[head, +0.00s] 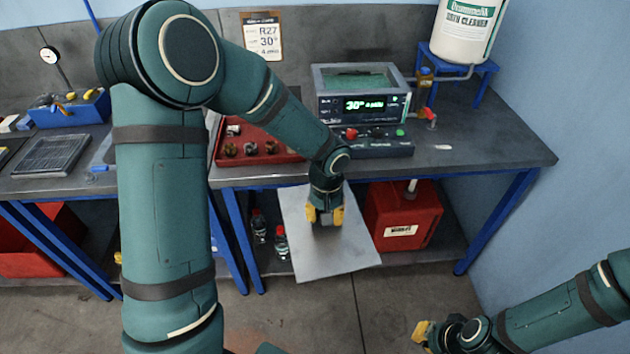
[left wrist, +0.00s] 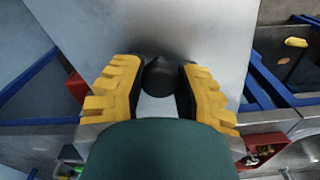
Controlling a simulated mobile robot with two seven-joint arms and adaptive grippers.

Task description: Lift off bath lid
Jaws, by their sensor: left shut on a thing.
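The bath lid (head: 335,258) is a flat grey plate, held off the bath in front of the bench edge. My left gripper (head: 325,216) is shut on the lid's dark knob. In the left wrist view, the yellow fingers of the left gripper (left wrist: 160,90) stand on both sides of the black knob (left wrist: 158,72), with the lid (left wrist: 205,30) beyond. The bath (head: 361,104) stands on the bench with its top uncovered and green inside; its display is lit. My right gripper (head: 424,335) is low at the bottom right, away from the bench; its finger opening cannot be made out.
A red tray (head: 285,157) with several small parts lies left of the bath, partly behind my left arm. A white cleaner drum (head: 466,30) stands on a blue stand at the right. The bench top at the right (head: 485,150) is mostly clear. A red container (head: 402,218) stands below.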

